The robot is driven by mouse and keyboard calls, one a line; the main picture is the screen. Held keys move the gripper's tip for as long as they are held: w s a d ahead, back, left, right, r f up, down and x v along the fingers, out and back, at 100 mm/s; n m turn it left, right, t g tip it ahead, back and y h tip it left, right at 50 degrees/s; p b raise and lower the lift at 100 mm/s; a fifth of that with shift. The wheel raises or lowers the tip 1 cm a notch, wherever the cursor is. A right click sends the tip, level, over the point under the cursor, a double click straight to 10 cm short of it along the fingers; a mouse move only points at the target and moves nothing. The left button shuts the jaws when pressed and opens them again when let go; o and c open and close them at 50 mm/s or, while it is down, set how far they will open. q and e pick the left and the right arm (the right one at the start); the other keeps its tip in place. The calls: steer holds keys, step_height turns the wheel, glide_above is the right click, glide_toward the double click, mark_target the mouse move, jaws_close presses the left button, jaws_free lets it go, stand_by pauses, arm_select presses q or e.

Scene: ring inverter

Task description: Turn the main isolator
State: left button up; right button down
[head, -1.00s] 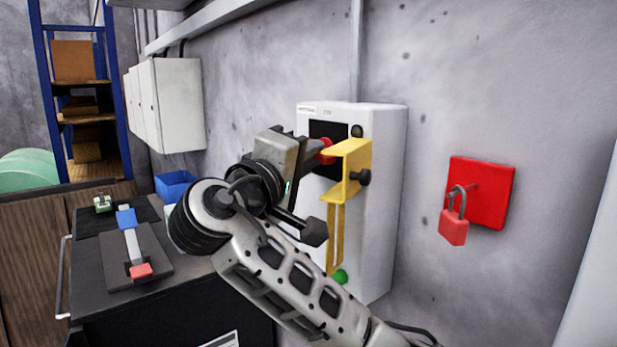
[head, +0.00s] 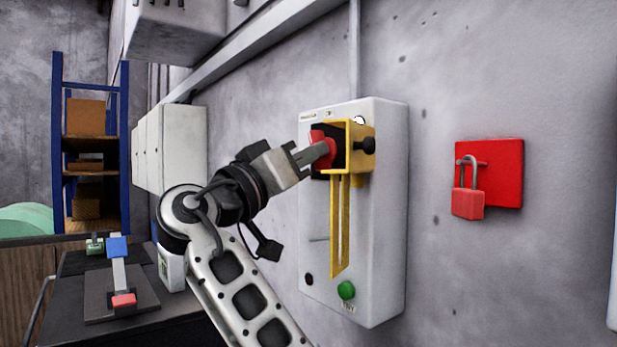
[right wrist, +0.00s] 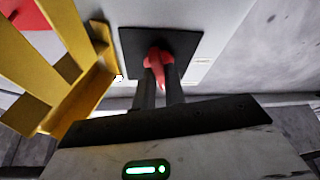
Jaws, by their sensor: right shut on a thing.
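The main isolator is a red rotary handle (head: 322,149) on a black plate, high on the front of a white wall box (head: 375,240). A yellow bracket (head: 341,225) with a black knob sits on the box just right of the handle. My right gripper (head: 325,150) is shut on the red handle. In the right wrist view its two fingers (right wrist: 163,82) pinch the red handle (right wrist: 160,65) in front of the black plate (right wrist: 190,45), with the yellow bracket (right wrist: 85,85) close at the left. The fingers hide part of the handle. My left gripper is out of view.
A red padlock (head: 467,203) hangs on a red wall plate (head: 505,175) at the right. A green button (head: 346,290) is low on the box. A dark bench (head: 75,320) with a blue-and-red-ended lever (head: 119,272) stands at the lower left.

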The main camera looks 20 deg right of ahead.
steer(key=m+g, duration=0.1)
steer(key=m, duration=0.1)
steer(key=m+g+h+b, duration=0.1)
steer(key=m, duration=0.2)
steer(key=shift+w+m+g+h, duration=0.1)
steer(key=shift+m+g+h, duration=0.2)
steer(key=shift+r, duration=0.1)
steer(key=c, duration=1.5)
jaws_free()
steer(key=shift+o, duration=0.2)
